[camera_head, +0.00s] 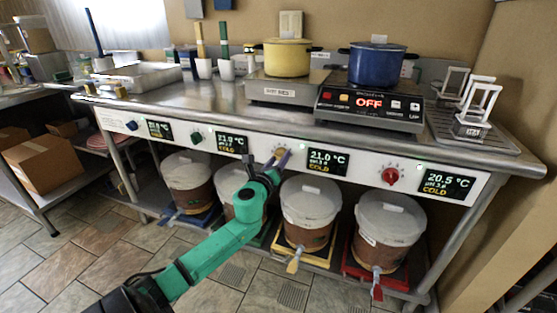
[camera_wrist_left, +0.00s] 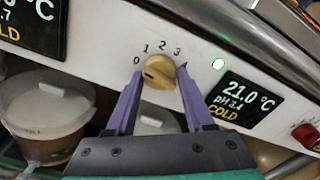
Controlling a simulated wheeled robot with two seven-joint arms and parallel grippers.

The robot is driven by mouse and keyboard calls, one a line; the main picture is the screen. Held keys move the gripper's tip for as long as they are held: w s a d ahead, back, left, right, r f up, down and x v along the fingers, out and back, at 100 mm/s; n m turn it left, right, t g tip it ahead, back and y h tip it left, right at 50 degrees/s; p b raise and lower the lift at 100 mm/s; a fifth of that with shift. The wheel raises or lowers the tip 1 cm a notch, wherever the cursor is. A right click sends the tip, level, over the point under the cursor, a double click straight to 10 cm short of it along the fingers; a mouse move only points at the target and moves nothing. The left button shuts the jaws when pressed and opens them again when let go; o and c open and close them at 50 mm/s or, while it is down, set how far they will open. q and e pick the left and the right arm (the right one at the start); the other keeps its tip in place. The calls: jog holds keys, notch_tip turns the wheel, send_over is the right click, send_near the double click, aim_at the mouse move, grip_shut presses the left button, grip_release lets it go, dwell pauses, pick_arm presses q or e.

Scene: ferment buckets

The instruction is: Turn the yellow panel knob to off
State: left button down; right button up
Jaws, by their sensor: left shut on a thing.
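The yellow knob (camera_wrist_left: 159,72) sits on the white panel (camera_wrist_left: 215,45) under the counter, below the printed marks 0, 1, 2 and 3. A darker mark shows on the left part of its face, but I cannot read its exact setting. My left gripper (camera_head: 279,160) is at the panel, shut on the knob, with one purple finger on each side of it in the left wrist view. In the head view the gripper mostly covers the knob. The display (camera_head: 325,161) to its right reads 21.0 °C and COLD. My right gripper is not in view.
A red knob (camera_head: 390,176) is farther right on the panel, and a green knob (camera_head: 196,138) and a blue knob (camera_head: 132,125) are to the left. Lidded buckets (camera_head: 309,205) stand below. Yellow (camera_head: 287,57) and blue pots (camera_head: 376,66) stand on the counter.

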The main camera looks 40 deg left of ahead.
pick_arm(q)
jog(key=shift+n, duration=0.6)
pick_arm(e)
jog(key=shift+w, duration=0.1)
pick_arm(q)
jog(key=shift+c, duration=1.4)
grip_release()
jog(key=v, duration=1.4)
jog(key=shift+s, duration=0.25)
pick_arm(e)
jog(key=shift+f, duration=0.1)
